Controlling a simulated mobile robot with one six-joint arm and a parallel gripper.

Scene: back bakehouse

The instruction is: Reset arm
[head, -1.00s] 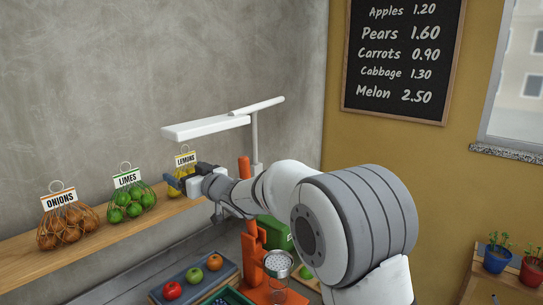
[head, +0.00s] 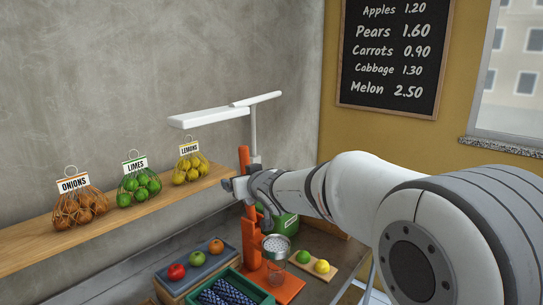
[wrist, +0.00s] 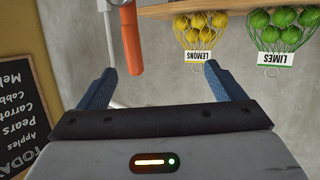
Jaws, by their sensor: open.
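My gripper (wrist: 160,88) shows in the wrist view with its two blue fingers spread wide and nothing between them. In the head view my arm reaches in from the right and its end is near the orange post (head: 247,190), to the right of the shelf's end. The gripper's fingers are hard to make out there. The net bag of lemons (head: 186,172) sits on the shelf to the left of my arm's end, apart from it. The lemons also show upside down in the wrist view (wrist: 196,30).
The wooden shelf (head: 110,223) also holds bags of limes (head: 138,188) and onions (head: 80,208). Below are a fruit tray (head: 192,272), a green crate (head: 262,292), a metal strainer (head: 275,246) and a board with a lime and lemon (head: 330,268). A white lamp (head: 210,116) overhangs the shelf end.

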